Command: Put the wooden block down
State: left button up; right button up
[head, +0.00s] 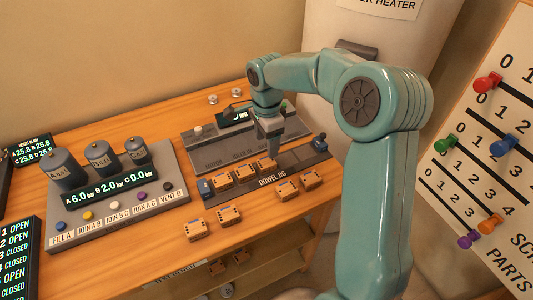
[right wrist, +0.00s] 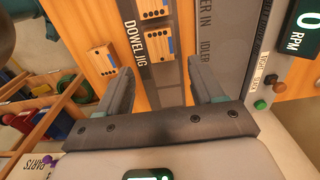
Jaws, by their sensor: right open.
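Several small wooden blocks with dark dots are on the bench. Three stand in a row on the dark dowel jig (head: 300,155): a left block (head: 222,180), a middle block (head: 244,171) and a right block (head: 266,164). Two more, a block (head: 288,190) and a block (head: 311,179), lie in front of the jig. My right gripper (head: 271,150) is just above and behind the right block in the row. In the right wrist view its fingers (right wrist: 166,85) are apart with nothing held between them; a jig block (right wrist: 158,45) lies beyond the gap. My left gripper is not seen.
A grey machine (head: 225,148) stands close behind the jig. A control panel (head: 120,205) with three dark cylinders is at the left. Two blocks (head: 228,216) lie near the front edge, with others on a shelf below. A white water heater (head: 380,40) stands behind my arm.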

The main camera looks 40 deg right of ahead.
notch_tip(320, 180, up, 4)
jog(key=shift+f, duration=0.1)
dwell(0.4)
